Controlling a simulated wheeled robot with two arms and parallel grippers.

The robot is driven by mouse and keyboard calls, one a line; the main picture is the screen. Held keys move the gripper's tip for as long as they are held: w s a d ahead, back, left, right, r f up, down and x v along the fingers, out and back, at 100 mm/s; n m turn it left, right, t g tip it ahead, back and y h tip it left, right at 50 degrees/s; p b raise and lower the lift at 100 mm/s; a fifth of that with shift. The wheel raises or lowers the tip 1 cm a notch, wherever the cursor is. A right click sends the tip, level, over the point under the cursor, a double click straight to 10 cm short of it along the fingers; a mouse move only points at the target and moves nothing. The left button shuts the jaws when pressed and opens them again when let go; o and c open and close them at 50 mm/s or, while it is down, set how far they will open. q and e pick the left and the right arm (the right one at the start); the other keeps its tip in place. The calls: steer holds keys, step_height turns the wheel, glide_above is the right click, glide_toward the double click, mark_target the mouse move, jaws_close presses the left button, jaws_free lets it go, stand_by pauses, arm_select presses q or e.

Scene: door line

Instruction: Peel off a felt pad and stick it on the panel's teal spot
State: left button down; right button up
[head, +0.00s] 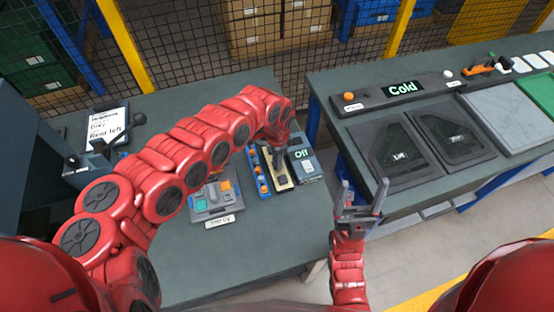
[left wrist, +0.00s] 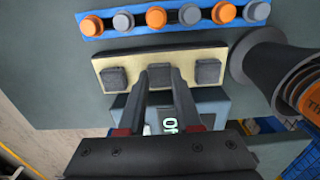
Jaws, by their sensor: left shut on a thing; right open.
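A cream strip (left wrist: 205,57) carries three dark grey felt pads in the left wrist view: one at the left (left wrist: 115,79), one in the middle (left wrist: 160,73), one at the right (left wrist: 208,71). My left gripper (left wrist: 160,84) is shut on the middle pad, which still sits over the strip; I cannot tell if it is lifted. In the head view the strip (head: 284,182) lies under my left gripper (head: 281,148). A grey panel (head: 208,214) with teal and orange patches lies left of the strip. My right gripper (head: 362,203) is open and empty, off the bench edge.
A blue rack (head: 258,172) of orange and grey knobs lies beside the strip. A device reading "Off" (head: 304,160) is on its right. A dark cone-like thing (left wrist: 270,65) stands near the strip's right end in the wrist view. A second bench (head: 400,120) stands right, past a gap.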

arm_select(q)
steer(key=shift+r, duration=0.2)
steer(key=shift+r+p, duration=2.55)
steer(key=shift+r, duration=0.4)
steer(key=shift+d, duration=0.15)
